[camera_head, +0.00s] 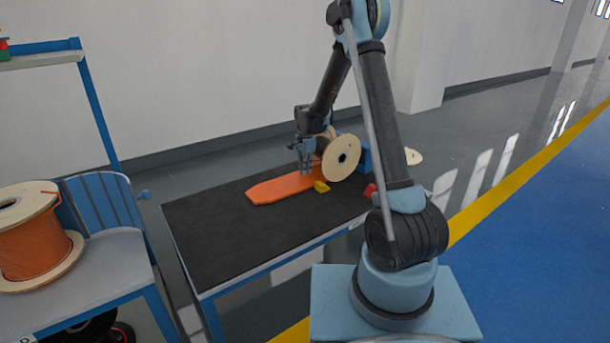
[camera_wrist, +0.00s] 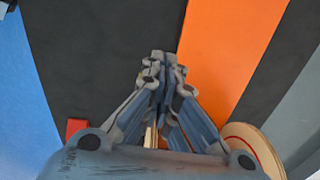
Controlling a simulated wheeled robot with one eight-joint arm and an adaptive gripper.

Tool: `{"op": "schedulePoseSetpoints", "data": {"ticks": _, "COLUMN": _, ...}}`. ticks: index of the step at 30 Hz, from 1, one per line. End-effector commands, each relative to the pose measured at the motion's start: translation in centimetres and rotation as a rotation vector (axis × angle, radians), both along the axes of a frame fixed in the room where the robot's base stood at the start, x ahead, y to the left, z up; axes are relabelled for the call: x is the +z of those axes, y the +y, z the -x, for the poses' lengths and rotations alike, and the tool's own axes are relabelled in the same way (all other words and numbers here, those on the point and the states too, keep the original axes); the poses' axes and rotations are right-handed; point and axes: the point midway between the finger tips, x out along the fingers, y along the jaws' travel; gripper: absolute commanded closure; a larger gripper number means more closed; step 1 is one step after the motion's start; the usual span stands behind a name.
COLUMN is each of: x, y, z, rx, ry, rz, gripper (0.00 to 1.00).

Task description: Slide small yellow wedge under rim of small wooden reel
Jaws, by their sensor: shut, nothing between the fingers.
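The small yellow wedge (camera_head: 321,187) lies on the black table top, at the near edge of an orange flat piece (camera_head: 280,189). The small wooden reel (camera_head: 342,157) stands upright on its rims, just behind and to the right of the wedge. I cannot tell whether wedge and reel touch. My gripper (camera_head: 305,172) points down over the orange piece, left of the reel. In the wrist view its fingers (camera_wrist: 163,58) are together and empty beside the orange piece (camera_wrist: 228,50). A wooden round rim (camera_wrist: 258,145) shows at lower right. I cannot make out the wedge there.
A red object (camera_head: 370,191) and a blue block (camera_head: 365,157) are near the reel on the black table (camera_head: 225,235). The table's left and front parts are clear. A large orange reel (camera_head: 30,240) stands on a side bench at the left.

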Motion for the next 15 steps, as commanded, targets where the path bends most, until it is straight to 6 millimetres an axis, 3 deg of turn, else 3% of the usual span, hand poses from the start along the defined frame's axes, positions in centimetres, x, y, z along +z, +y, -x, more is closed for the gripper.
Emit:
{"op": "schedulePoseSetpoints", "data": {"ticks": 5, "x": 0.0, "y": 0.0, "z": 0.0, "rx": 0.000, "ry": 0.000, "rz": 0.000, "gripper": 1.00}}
{"op": "schedulePoseSetpoints", "data": {"ticks": 13, "x": 1.5, "y": 0.1, "z": 0.2, "rx": 0.003, "ry": -0.044, "rz": 0.085, "gripper": 0.41}}
{"op": "schedulePoseSetpoints", "data": {"ticks": 14, "x": 2.0, "y": 0.1, "z": 0.3, "rx": 0.004, "ry": -0.057, "rz": 0.108, "gripper": 0.35}}
{"op": "schedulePoseSetpoints", "data": {"ticks": 15, "x": 2.7, "y": 0.1, "z": 0.3, "rx": 0.003, "ry": -0.077, "rz": 0.140, "gripper": 0.35}}
